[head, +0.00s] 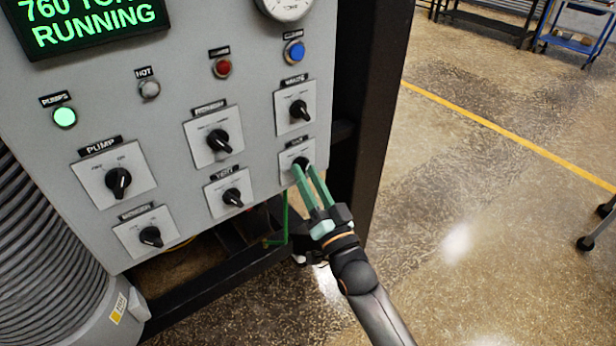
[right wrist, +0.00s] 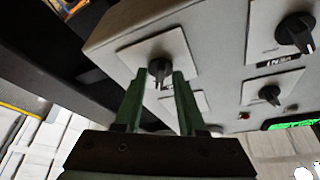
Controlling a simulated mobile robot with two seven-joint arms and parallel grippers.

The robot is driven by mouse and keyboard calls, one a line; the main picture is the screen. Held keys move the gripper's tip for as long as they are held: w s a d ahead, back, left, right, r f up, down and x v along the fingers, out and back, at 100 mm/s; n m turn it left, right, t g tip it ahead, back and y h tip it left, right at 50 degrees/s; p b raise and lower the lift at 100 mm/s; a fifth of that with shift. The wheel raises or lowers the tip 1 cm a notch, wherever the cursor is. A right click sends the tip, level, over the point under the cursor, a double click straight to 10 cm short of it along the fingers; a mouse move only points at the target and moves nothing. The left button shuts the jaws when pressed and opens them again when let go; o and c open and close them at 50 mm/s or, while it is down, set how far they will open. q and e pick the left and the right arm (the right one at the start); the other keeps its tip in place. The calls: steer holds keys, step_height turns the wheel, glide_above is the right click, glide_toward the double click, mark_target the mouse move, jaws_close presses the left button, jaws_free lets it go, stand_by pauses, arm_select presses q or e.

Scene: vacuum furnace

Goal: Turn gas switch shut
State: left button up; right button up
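The gas switch is a black knob (head: 301,163) on a white plate at the lower right of the grey control panel (head: 180,75). Its label is small and hard to read. My right gripper (head: 305,173) reaches up to it from below, with its two green fingers apart. In the right wrist view the knob (right wrist: 160,69) shows between the open fingertips (right wrist: 158,80), with a gap on each side. I cannot tell whether the fingertips touch it. The fingers partly hide the knob in the head view, so its setting is unclear. My left gripper is out of view.
Several similar knobs sit nearby, including the vent knob (head: 232,197) to the left and another knob (head: 299,109) above. The display (head: 85,22) reads RUNNING. A dark frame post (head: 372,110) stands right of the panel. Open floor (head: 480,220) lies further right.

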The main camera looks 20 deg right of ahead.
jaws_close()
steer(key=shift+n, duration=0.4)
steer(key=shift+w+d+n+g+y, duration=0.15)
steer(key=shift+n+g+y, duration=0.35)
steer(key=shift+n+y, duration=1.55)
steer(key=shift+s+d+n+g+y, duration=0.15)
steer(key=shift+n+g+y, duration=0.45)
steer(key=shift+n, duration=2.9)
steer(key=shift+w+d+n+g+y, duration=0.2)
steer(key=shift+n+g+y, duration=0.2)
steer(key=shift+n+y, duration=1.7)
steer(key=shift+n+h, duration=0.45)
steer(key=shift+n, duration=0.4)
steer(key=shift+o, duration=0.6)
jaws_free()
